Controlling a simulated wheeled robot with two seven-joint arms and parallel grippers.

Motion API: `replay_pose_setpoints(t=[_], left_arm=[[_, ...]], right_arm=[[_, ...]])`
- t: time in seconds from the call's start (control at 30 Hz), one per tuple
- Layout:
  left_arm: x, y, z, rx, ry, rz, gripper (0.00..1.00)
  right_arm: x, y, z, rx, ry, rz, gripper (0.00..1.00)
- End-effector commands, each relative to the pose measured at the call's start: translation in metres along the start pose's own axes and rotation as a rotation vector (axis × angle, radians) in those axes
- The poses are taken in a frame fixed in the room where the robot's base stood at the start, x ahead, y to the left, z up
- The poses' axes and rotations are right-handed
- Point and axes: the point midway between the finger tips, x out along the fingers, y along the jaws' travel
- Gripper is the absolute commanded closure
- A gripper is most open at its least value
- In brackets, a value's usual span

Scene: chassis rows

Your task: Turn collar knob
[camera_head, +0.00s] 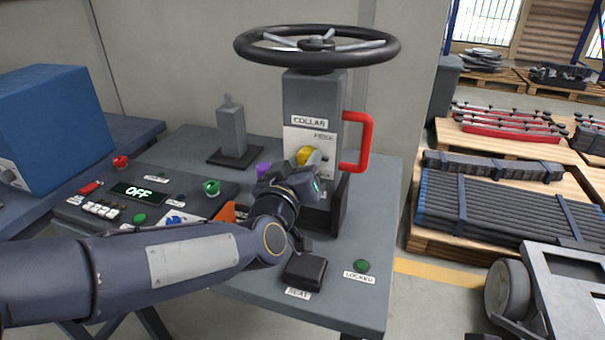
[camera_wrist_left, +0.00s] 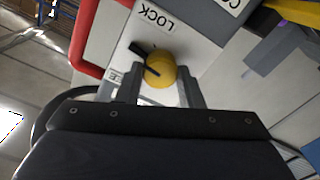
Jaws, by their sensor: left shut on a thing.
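The yellow collar knob (camera_head: 306,154) sits on the white plate (camera_head: 297,139) of the grey post labelled COLLAR. My left gripper (camera_wrist_left: 160,80) is at the knob, its two fingers on either side of it and shut on it. In the left wrist view the knob (camera_wrist_left: 161,72) shows between the fingertips, with a dark pointer (camera_wrist_left: 139,49) reaching up and left beside the word LOCK. In the head view my left wrist hides the lower part of the plate and much of the fingers. My right gripper is not in view.
A large handwheel (camera_head: 318,45) tops the post, and a red handle (camera_head: 366,145) stands out at its right. A black SEAT block (camera_head: 304,269) and a green LOCKED button (camera_head: 361,266) are on the bench in front. A control panel reading OFF (camera_head: 139,192) lies left.

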Motion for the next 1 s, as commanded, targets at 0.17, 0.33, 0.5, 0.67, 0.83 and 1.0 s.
replay_pose_setpoints(t=[0.17,0.33,0.5,0.67,0.83,1.0], left_arm=[[0.000,-0.003,0.003,-0.168,0.001,0.000,0.89],[0.000,-0.002,0.004,-0.330,0.000,0.001,0.89],[0.000,-0.002,0.003,-0.490,0.000,0.001,0.89],[0.000,-0.002,0.003,-0.627,-0.001,0.001,0.89],[0.000,-0.002,0.003,-0.750,-0.001,0.002,0.89],[0.000,-0.001,0.002,-0.839,-0.001,0.002,0.89]], right_arm=[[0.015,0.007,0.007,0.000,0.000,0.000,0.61],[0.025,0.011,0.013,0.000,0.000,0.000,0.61],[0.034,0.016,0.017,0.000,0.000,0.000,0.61],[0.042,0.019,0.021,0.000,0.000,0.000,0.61],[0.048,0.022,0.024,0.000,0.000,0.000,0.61],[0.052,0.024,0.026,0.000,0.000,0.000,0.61]])
